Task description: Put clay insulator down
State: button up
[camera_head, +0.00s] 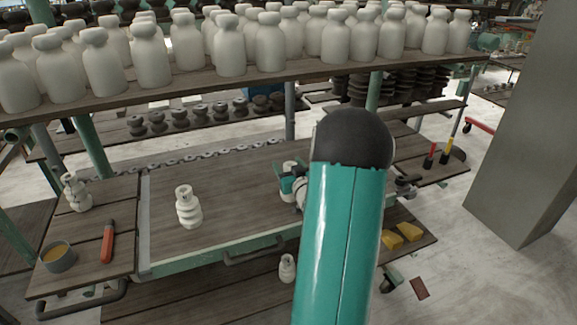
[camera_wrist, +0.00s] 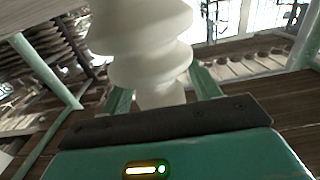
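A white ribbed clay insulator (camera_wrist: 145,45) fills the upper middle of the wrist view, with a teal finger on each side. My gripper (camera_wrist: 160,98) is shut on it; the exact contact is partly hidden behind the ribs. In the head view my gripper (camera_head: 287,184) is over the right part of the wooden table, and a small pale part of the held insulator (camera_head: 290,164) shows there. My arm hides much of this area. Another white insulator (camera_head: 189,208) stands upright on the table, left of my gripper.
On the left board are another insulator (camera_head: 77,193), a grey bowl (camera_head: 56,258) and a red-handled tool (camera_head: 107,241). A small insulator (camera_head: 287,268) is on the lower shelf. White bottle-shaped pieces crowd the upper shelf (camera_head: 260,75). Table top (camera_head: 235,185) between insulator and gripper is clear.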

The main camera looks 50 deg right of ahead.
jog(key=shift+r, duration=0.15)
jog(key=v, duration=1.2)
jog(key=w+a+r+n+g+y, duration=0.15)
jog(key=w+a+r, duration=0.3)
jog(key=a, duration=0.45)
jog(key=w+a+r+n+g+y, duration=0.1)
jog(key=w+a+r+g+y, duration=0.15)
jog(key=w+a, duration=0.45)
jog(key=s+a+r+n+g+y, duration=0.2)
jog(key=s+a, duration=0.6)
jog(key=a, duration=0.5)
jog(key=s+a+r+n+g+y, duration=0.1)
jog(key=s+a+r+g+y, duration=0.1)
jog(key=s+a, duration=0.6)
jog(key=a+g+y, duration=0.1)
jog(key=a, duration=0.4)
jog(key=shift+a+n+g, duration=0.3)
jog(key=shift+n+g, duration=0.05)
jog(key=shift+g, duration=0.05)
jog(key=shift+s+d, duration=0.1)
jog(key=shift+d, duration=0.05)
